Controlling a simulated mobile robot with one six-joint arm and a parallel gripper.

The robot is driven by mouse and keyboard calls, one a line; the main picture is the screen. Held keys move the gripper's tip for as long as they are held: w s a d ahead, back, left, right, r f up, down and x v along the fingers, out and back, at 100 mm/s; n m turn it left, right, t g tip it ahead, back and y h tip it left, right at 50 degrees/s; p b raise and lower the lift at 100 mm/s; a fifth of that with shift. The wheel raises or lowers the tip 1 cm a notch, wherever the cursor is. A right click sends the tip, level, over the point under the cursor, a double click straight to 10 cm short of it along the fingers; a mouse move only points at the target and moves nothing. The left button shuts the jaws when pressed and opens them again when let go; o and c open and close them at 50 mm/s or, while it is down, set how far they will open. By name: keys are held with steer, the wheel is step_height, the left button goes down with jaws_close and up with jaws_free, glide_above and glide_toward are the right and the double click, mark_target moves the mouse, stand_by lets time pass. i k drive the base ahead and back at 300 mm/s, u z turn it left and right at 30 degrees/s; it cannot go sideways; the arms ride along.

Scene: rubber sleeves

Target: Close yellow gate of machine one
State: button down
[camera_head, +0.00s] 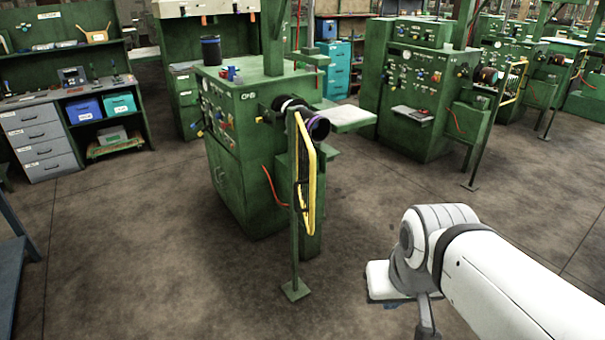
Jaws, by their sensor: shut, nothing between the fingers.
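A yellow-framed mesh gate (311,190) hangs on a thin green post (295,245) at the front right of the nearest green machine (236,130). The gate is upright and seen nearly edge-on. A dark roller end with a purple rim (319,127) shows just right of the gate's top. The machine's label is too small to read surely. My white arm reaches in from the lower right, and its wrist end is right of and nearer than the gate, apart from it. My gripper's fingers do not show.
The floor (150,270) is clear in front of the nearest machine. The post's square foot (295,291) stands on it. A second green machine (418,85) with its own yellow gate (513,80) stands at the back right. A workbench (45,135) with drawers is at the left.

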mark_target(309, 218)
steer(key=u, duration=0.05)
steer(key=i, duration=1)
steer(key=z, duration=0.05)
